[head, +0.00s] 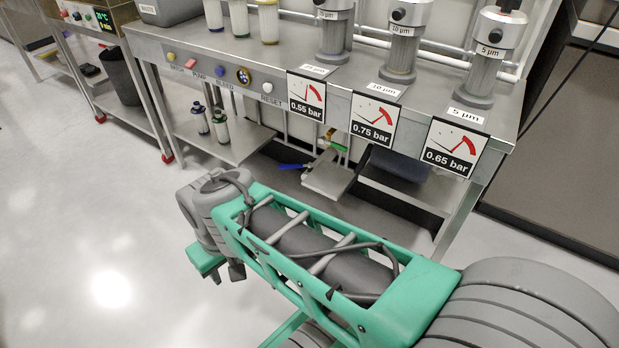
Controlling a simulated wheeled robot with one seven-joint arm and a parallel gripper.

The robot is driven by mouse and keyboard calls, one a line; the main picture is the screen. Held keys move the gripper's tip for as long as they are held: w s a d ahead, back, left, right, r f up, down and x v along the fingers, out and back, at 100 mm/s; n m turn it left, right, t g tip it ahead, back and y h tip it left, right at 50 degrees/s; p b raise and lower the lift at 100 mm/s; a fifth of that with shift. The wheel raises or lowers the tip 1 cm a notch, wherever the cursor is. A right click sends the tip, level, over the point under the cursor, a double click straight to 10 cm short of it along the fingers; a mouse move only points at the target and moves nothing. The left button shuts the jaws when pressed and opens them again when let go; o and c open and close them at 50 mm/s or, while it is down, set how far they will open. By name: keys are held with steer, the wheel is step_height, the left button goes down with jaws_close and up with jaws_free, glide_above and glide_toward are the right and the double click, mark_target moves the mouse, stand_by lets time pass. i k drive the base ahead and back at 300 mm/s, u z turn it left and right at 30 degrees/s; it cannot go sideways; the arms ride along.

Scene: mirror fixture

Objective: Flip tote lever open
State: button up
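A small blue lever-like handle (290,166) shows under the steel bench, at the left of a flat grey box-like piece (328,178). Small green and orange parts (333,143) sit just behind that piece. Whether this handle is the tote lever, and whether it is open, I cannot tell. A dark blue-grey bin-like object (400,165) lies under the bench to the right, partly hidden by the gauge cards. My green and grey arm crosses the lower front, with its jointed end in front of and below the blue handle, apart from it in the picture. No gripper fingers show.
The steel bench (250,50) carries several clear filter housings, with gauge cards (374,120) and buttons along its front edge. Bottles (220,127) stand on its lower shelf. A dark bin (119,76) stands at the left. The pale floor (80,230) at left is clear.

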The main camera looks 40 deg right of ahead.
mark_target(295, 165)
steer(key=u, duration=0.75)
steer(key=i, duration=1.4)
steer(key=z, duration=0.6)
steer(key=i, duration=0.75)
steer(key=z, duration=0.75)
steer(key=i, duration=0.55)
steer(key=z, duration=0.05)
